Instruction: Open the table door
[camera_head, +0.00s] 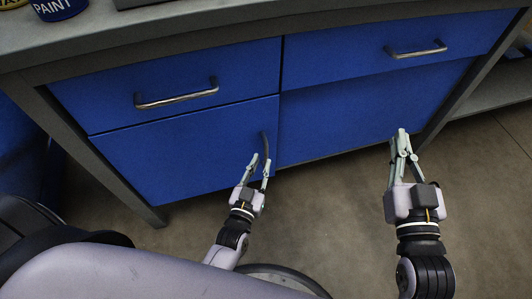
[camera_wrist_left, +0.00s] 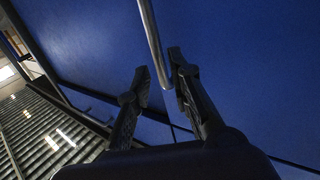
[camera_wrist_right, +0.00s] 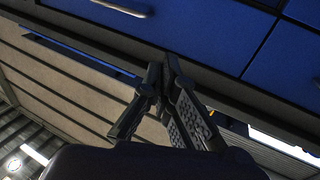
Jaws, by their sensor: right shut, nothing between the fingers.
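The table door (camera_head: 190,150) is the blue lower-left panel of the workbench, and it looks shut. Its vertical metal handle (camera_head: 265,146) is near the door's right edge. My left gripper (camera_head: 259,162) is open just below and in front of the handle. In the left wrist view the handle's bar (camera_wrist_left: 153,45) comes down between the fingertips of the left gripper (camera_wrist_left: 158,68), and I cannot tell whether they touch it. My right gripper (camera_head: 401,134) is shut and empty, in front of the bench's lower right side.
A blue paint can (camera_head: 60,9) stands on the worktop (camera_head: 180,25). A grey bench leg (camera_head: 130,195) borders the door's left side. The floor in front is clear.

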